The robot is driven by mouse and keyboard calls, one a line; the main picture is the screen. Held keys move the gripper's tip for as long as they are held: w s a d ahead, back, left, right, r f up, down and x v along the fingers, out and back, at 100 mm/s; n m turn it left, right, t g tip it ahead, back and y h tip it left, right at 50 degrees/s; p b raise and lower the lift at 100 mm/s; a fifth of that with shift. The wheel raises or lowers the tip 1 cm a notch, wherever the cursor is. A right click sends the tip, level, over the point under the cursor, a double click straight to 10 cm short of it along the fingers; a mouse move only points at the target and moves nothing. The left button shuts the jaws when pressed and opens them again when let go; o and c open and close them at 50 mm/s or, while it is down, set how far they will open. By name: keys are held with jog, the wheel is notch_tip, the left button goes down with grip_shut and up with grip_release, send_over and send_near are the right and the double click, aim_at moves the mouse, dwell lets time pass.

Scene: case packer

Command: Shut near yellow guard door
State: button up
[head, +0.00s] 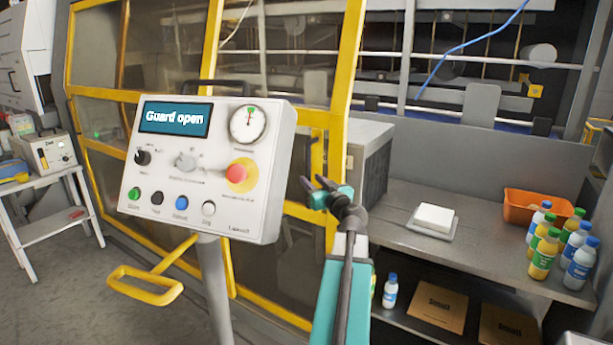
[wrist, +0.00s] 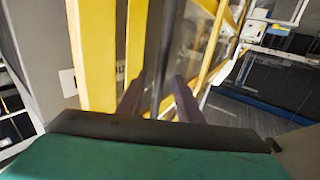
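The near yellow guard door (head: 350,58) has a yellow frame with clear panels. It stands at the centre, behind the control panel, with the machine bay uncovered to its right. My gripper (head: 314,184) is in front of the door's lower right part, beside its yellow upright. In the wrist view, my gripper (wrist: 158,98) has its two fingers apart. A dark upright bar (wrist: 163,50) runs between them, with yellow frame parts (wrist: 97,55) to its left. I cannot tell whether the fingers touch the bar. The panel display (head: 175,118) reads "Guard open".
The control panel (head: 205,165) stands on a post at front left, with a yellow loop handle (head: 147,285) below. At right, a grey bench (head: 405,238) holds a white block (head: 435,217), an orange bin (head: 520,207) and several bottles.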

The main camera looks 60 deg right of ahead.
aim_at(309, 178)
jog(key=shift+p+x, duration=0.5)
jog(key=shift+x, duration=1.5)
grip_shut()
jog(key=shift+a+f, duration=0.15)
jog(key=shift+a, duration=0.1)
jog(key=shift+d, duration=0.15)
jog(key=shift+s+b, duration=0.15)
jog(key=shift+b, duration=0.15)
